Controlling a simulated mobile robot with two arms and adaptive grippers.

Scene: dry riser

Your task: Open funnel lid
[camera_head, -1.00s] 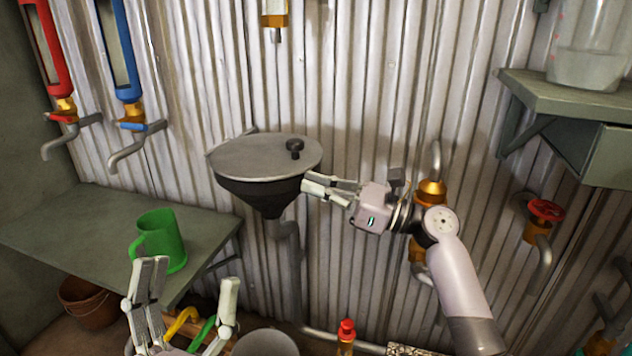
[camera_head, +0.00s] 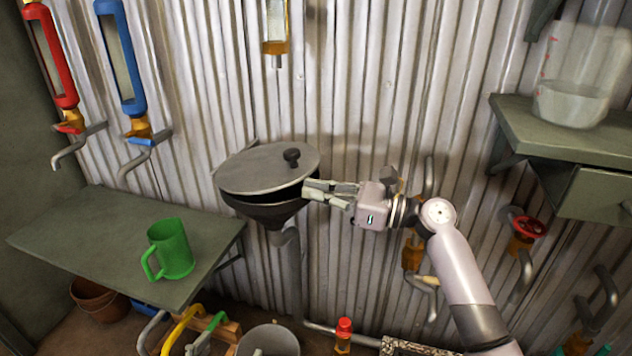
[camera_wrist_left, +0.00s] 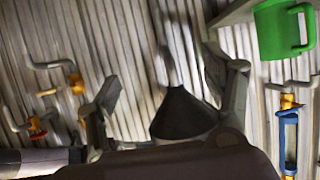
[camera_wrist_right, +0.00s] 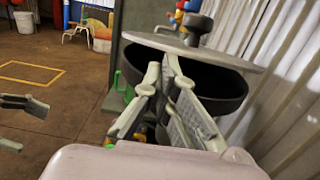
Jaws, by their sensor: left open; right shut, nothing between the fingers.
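The funnel lid (camera_head: 255,170) is a flat grey disc with a dark knob (camera_head: 291,157). It is tilted, with its right side raised off the dark funnel (camera_head: 268,214), leaving a gap. My right gripper (camera_head: 312,188) is shut and empty, its fingertips at the raised edge. In the right wrist view the fingertips (camera_wrist_right: 165,66) are in front of the black funnel bowl (camera_wrist_right: 225,88), just below the lid (camera_wrist_right: 190,48). Whether they touch the lid is hard to tell. My left gripper (camera_wrist_left: 162,68) is open and empty, with the funnel (camera_wrist_left: 184,114) ahead in its wrist view.
A green mug (camera_head: 172,250) stands on the bench (camera_head: 90,245) left of the funnel. A shelf (camera_head: 560,130) with a clear jug (camera_head: 575,85) juts out at right. Valves and pipes line the corrugated wall. A bucket (camera_head: 268,341) stands below.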

